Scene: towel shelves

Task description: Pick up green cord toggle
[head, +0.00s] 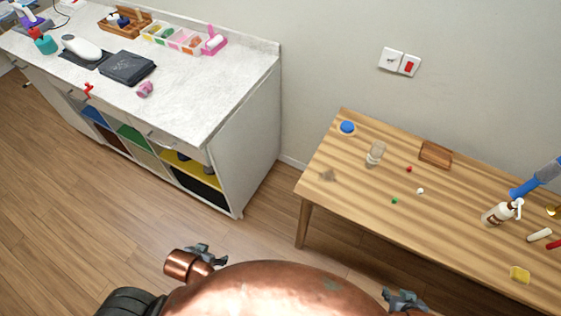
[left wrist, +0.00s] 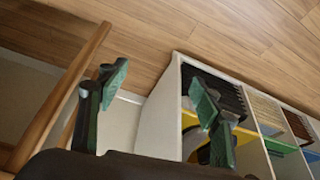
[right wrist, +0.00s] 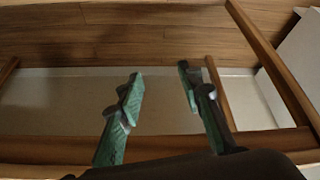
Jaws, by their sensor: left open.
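A tiny green piece, the green cord toggle (head: 394,200), lies on the wooden table (head: 345,195), near a small white piece (head: 420,191) and a small red piece (head: 408,169). My left gripper (head: 208,253) is low in the head view, in front of the counter and well away from the toggle; its fingers are apart and empty in the left wrist view (left wrist: 160,90). My right gripper (head: 404,300) is low in front of the table, apart from the toggle; its fingers are apart and empty in the right wrist view (right wrist: 158,88). Neither wrist view shows the toggle.
The table also holds a glass jar (head: 376,153), a blue-topped round item (head: 347,128), a wooden box (head: 435,154), a white pump bottle (head: 500,213) and a yellow sponge (head: 520,275). A white counter (head: 200,95) with cubbies stands left. Floor lies between counter and table.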

